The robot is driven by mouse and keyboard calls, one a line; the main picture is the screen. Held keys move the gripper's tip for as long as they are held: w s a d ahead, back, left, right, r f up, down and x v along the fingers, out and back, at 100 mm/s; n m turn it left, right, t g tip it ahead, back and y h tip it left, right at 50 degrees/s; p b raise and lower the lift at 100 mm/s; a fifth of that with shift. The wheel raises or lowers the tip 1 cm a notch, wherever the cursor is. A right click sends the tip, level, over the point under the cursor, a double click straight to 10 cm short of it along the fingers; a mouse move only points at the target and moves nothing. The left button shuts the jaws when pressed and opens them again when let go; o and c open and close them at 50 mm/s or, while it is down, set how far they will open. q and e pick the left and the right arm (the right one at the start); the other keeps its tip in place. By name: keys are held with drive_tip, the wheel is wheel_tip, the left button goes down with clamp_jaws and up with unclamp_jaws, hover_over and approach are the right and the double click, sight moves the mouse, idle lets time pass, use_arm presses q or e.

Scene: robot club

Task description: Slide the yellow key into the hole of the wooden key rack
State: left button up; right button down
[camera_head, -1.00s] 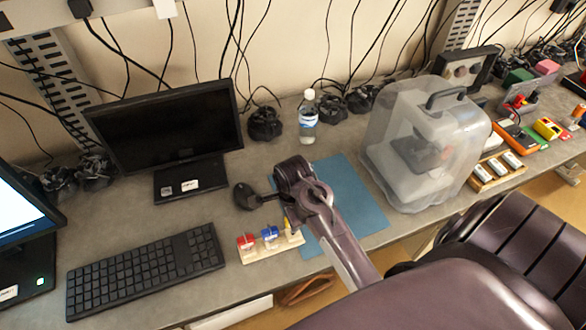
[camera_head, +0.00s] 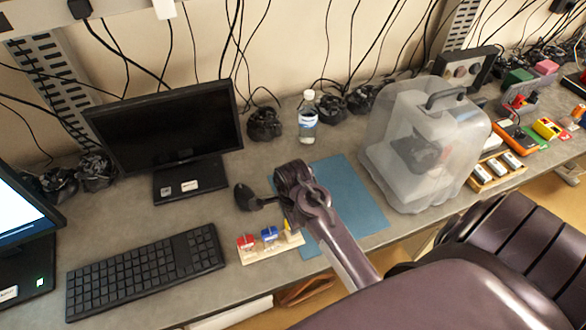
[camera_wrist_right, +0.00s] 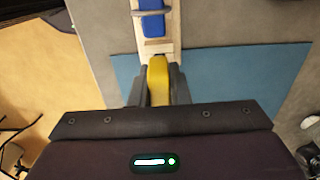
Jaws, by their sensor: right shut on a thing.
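The wooden key rack (camera_head: 262,254) lies on the grey desk in front of my right arm, with a red key (camera_head: 246,242) and a blue key (camera_head: 270,235) on it. The yellow key (camera_head: 287,226) is at the rack's right end, partly hidden by my arm. In the right wrist view, my right gripper (camera_wrist_right: 157,88) is shut on the yellow key (camera_wrist_right: 158,74), its upper end at the wooden rack (camera_wrist_right: 172,30). The blue key (camera_wrist_right: 151,22) shows farther along it. I cannot tell whether the yellow key is in the hole. My left gripper is not in view.
A blue mat (camera_head: 352,190) lies under and beside my right arm. A keyboard (camera_head: 150,268) is left of the rack and a monitor (camera_head: 165,125) behind it. A bottle (camera_head: 307,118) and a clear-covered machine (camera_head: 418,145) stand farther back and right.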

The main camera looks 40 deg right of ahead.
drive_tip(key=shift+f, duration=0.55)
idle(0.5)
drive_tip(key=c, duration=1.3)
unclamp_jaws()
drive_tip(key=shift+o, duration=0.5)
drive_tip(key=o, duration=0.3)
drive_tip(key=shift+r, duration=3.5)
